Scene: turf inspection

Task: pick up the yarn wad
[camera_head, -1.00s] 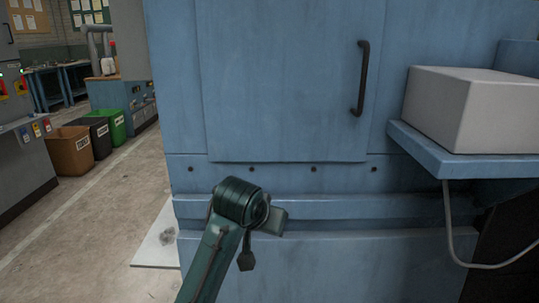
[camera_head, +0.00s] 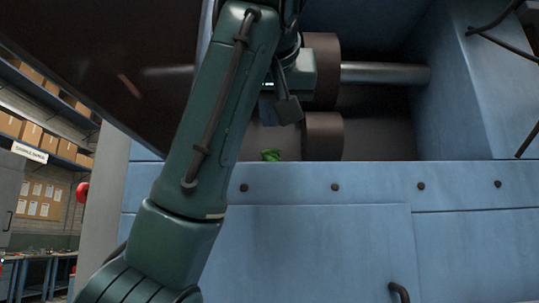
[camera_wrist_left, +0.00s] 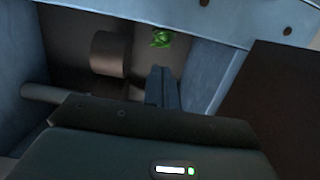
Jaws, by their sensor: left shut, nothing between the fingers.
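The yarn wad is a small bright green tangle (camera_head: 271,155) on the floor of an open blue machine compartment, near its front edge and just left of the lower brown roller. It also shows in the left wrist view (camera_wrist_left: 161,38), beyond my fingertips. My left gripper (camera_head: 267,112) reaches into the compartment, a little above and behind the wad in the head view. In the left wrist view its two fingers (camera_wrist_left: 162,74) are together and empty, apart from the wad. The arm hides part of the compartment's left side. My right gripper is out of view.
Two brown rollers (camera_head: 322,136) and a grey shaft (camera_head: 385,73) stand close right of the gripper. The blue front ledge (camera_head: 370,185) and side wall (camera_head: 465,85) bound the compartment. A dark panel (camera_head: 110,60) is at upper left.

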